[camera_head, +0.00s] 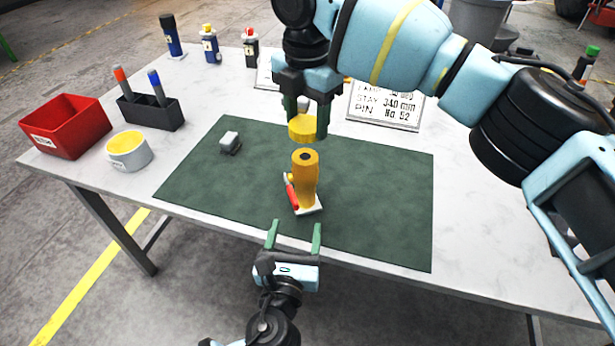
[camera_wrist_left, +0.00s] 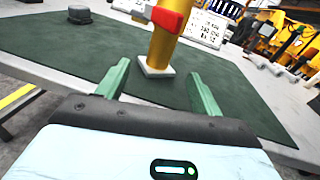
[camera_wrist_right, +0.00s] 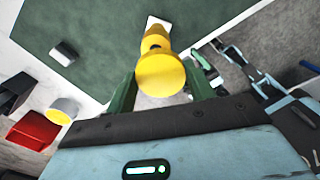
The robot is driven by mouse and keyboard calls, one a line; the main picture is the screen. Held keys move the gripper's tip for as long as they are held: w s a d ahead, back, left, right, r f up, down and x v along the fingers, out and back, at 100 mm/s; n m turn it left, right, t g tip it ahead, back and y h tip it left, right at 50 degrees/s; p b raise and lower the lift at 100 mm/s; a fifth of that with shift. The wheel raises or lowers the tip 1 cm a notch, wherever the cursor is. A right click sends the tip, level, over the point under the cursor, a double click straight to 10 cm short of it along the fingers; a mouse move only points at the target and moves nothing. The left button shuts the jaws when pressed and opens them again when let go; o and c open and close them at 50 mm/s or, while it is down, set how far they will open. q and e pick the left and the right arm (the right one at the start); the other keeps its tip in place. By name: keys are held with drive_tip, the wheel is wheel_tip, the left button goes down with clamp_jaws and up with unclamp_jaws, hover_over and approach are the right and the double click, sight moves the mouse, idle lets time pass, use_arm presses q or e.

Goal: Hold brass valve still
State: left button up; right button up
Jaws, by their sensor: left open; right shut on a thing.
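The brass valve (camera_head: 307,184) stands upright on a small white base plate on the green mat (camera_head: 380,200). Its red lever (camera_head: 292,196) is on its left side, and its top shows a dark opening. My right gripper (camera_head: 306,132) is shut on a yellow round cap (camera_head: 301,125) and holds it above and just behind the valve, apart from it in the head view. In the right wrist view the cap (camera_wrist_right: 160,74) partly hides the valve (camera_wrist_right: 156,40). My left gripper (camera_head: 296,227) is open and empty, in front of the valve; in the left wrist view the valve (camera_wrist_left: 163,45) stands beyond the fingertips.
A small grey block (camera_head: 230,142) lies on the mat's left. A red bin (camera_head: 68,128), a yellow-topped white tub (camera_head: 129,152) and a black marker holder (camera_head: 152,112) stand at the left. Several bottles (camera_head: 210,45) and a sign (camera_head: 390,105) are at the back.

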sight(306, 184)
use_arm(q)
drive_tip(key=shift+w+d+r+m, duration=0.15)
drive_tip(key=shift+w+r+m, duration=0.05)
drive_tip(key=shift+w, duration=0.15)
drive_tip(key=shift+w+d+r+m, duration=0.15)
drive_tip(key=shift+w+m, duration=0.05)
drive_tip(key=shift+w, duration=0.15)
use_arm(e)
drive_tip(key=shift+w+n, duration=0.3)
drive_tip(key=shift+w, duration=0.35)
use_arm(q)
drive_tip(key=shift+s+r, duration=0.1)
drive_tip(key=shift+s, duration=0.2)
use_arm(e)
drive_tip(key=shift+s+a+r, duration=0.1)
drive_tip(key=shift+s+r, duration=0.15)
drive_tip(key=shift+s, duration=0.15)
use_arm(q)
drive_tip(key=shift+w, duration=0.4)
use_arm(e)
drive_tip(key=shift+w+f, duration=0.1)
use_arm(q)
drive_tip(key=w, duration=0.3)
drive_tip(key=w+d, duration=0.1)
drive_tip(key=w, duration=0.7)
drive_tip(key=shift+w+d, duration=0.15)
drive_tip(key=shift+d, duration=0.2)
